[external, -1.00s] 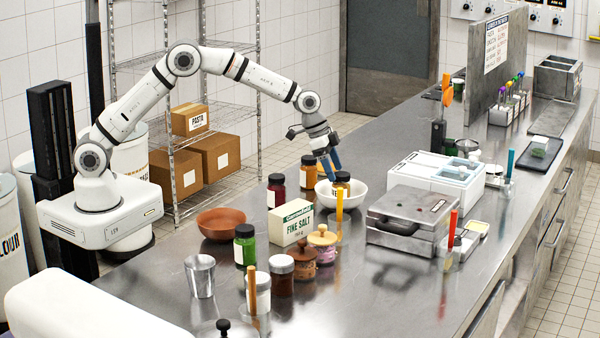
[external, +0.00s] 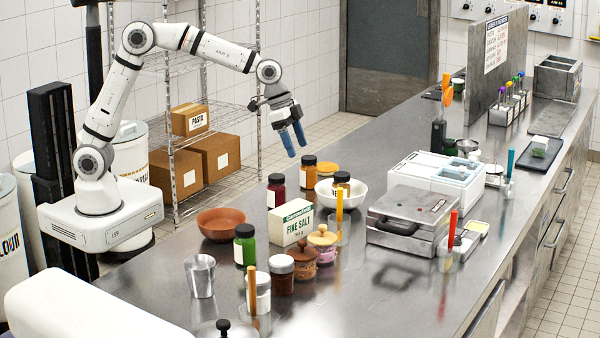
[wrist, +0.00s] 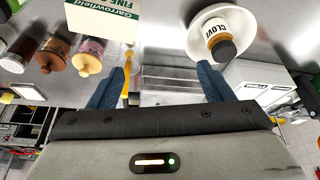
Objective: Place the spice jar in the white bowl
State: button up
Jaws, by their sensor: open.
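The white bowl (external: 357,196) stands on the steel counter beyond the salt box. A dark-lidded spice jar (external: 342,181) sits inside it, with its lid above the rim. In the wrist view the jar (wrist: 214,33) carries a CLOVE label and the bowl (wrist: 237,17) surrounds it. My gripper (external: 292,141) is in the air, up and to the left of the bowl, apart from the jar. Its blue fingers are spread and empty, and also show in the wrist view (wrist: 162,82).
The fine salt box (external: 291,222), a red-filled jar (external: 276,190) and an amber jar (external: 308,173) stand near the bowl. A terracotta bowl (external: 222,221) is to the left. A metal press (external: 408,222) stands to the right.

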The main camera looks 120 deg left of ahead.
jog(key=s+d+r, duration=0.3)
jog(key=s+d, duration=0.2)
jog(key=d, duration=0.6)
jog(key=s+d+f+m, duration=0.1)
jog(key=s+d, duration=0.8)
jog(key=s, duration=0.3)
jog(key=s+d+f+m+g, duration=0.1)
jog(key=s+d, duration=0.7)
jog(key=s, duration=0.4)
jog(key=shift+d+f+m+h, duration=0.35)
jog(key=shift+d+m+h, duration=0.05)
